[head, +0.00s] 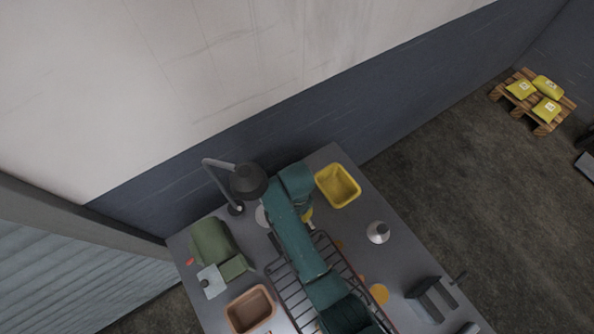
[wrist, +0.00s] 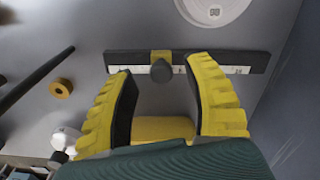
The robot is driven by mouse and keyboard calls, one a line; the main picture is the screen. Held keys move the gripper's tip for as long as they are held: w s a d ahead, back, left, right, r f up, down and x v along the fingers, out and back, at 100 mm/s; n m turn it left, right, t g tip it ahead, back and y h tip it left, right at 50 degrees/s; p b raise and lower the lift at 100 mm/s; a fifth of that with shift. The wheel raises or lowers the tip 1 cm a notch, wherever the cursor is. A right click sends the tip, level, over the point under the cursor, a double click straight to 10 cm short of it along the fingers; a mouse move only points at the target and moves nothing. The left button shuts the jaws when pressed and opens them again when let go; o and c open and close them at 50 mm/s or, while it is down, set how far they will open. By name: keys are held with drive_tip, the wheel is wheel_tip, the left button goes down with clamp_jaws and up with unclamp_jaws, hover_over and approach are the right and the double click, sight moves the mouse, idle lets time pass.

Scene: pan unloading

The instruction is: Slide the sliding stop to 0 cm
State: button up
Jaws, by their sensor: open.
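The sliding stop (wrist: 161,71) is a dark knob on a yellow block in the wrist view. It sits on a dark rail (wrist: 225,60), left of the rail's middle. A white scale strip (wrist: 238,70) runs along the rail's lower edge; its numbers are too small to read. My gripper (wrist: 160,76) is open, with one yellow-and-black finger on each side of the stop in the picture. Nothing is held between them. Whether the fingers touch the rail cannot be told. In the head view my teal arm reaches over the table and hides much of the work area.
A round pale object (wrist: 212,8) lies beyond the rail and a small orange-brown ring (wrist: 61,88) lies to its left. In the head view, a wire rack (head: 284,284), a yellow bin (head: 338,186), a brown bin (head: 250,310) and a desk lamp (head: 248,181) crowd the table (head: 345,235).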

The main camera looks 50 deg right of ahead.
drive_tip(key=shift+f, duration=0.65)
drive_tip(key=shift+c, duration=0.4)
clamp_jaws()
